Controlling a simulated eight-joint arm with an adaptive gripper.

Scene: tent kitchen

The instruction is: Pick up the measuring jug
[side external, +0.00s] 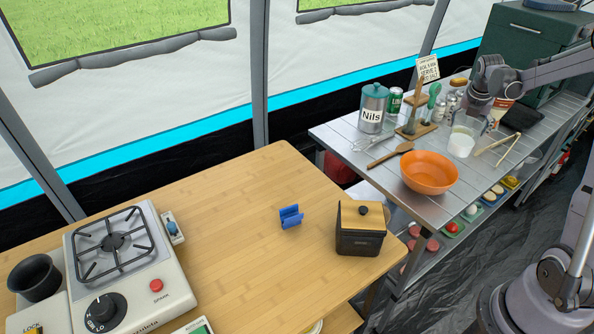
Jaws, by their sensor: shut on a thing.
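The measuring jug (461,143) is a clear vessel with white contents low inside it. It is at the metal side table, right of the orange bowl. My gripper (482,116) comes in from the upper right and is shut on the jug near its upper part. The fingertips are small and partly lost against the jug and the things behind. I cannot tell whether the jug's base touches the table.
The orange bowl (429,174), wooden spoon (390,154), Nils canister (373,108) and green can (394,101) are left of the jug. Wooden tongs (496,147) lie to its right. A red-and-white item (499,106) stands close behind my gripper.

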